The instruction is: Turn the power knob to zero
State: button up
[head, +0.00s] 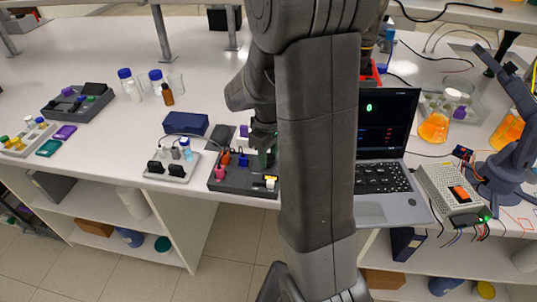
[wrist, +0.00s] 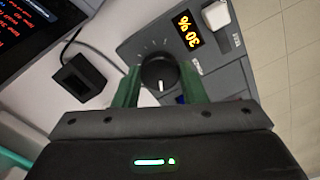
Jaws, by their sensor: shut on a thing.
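The power knob (wrist: 160,72) is a round black dial with a white pointer line, on a dark grey control box (wrist: 222,52). The green fingers of my gripper (wrist: 160,88) stand on either side of the knob and are shut on it. The pointer line points toward my gripper's palm. A lit amber display (wrist: 187,30) beside the knob appears to read 30 %. In the head view the control box (head: 230,186) sits at the bench's front edge, and my arm and gripper (head: 263,155) hide the knob there.
A white switch (wrist: 216,15) sits beside the display. An open laptop (head: 385,178) stands right of my arm. A small grey stand with bottles (head: 172,166) and a blue box (head: 185,124) are to the left. A power supply (head: 450,190) is farther right.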

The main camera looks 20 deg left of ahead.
aim_at(268, 158)
jog(key=n, duration=0.5)
jog(key=shift+n+b, duration=0.35)
jog(key=shift+n, duration=0.05)
jog(key=shift+r, duration=0.1)
dwell(0.3)
jog(key=o, duration=1)
notch_tip(268, 158, up, 14)
jog(key=shift+f, duration=0.1)
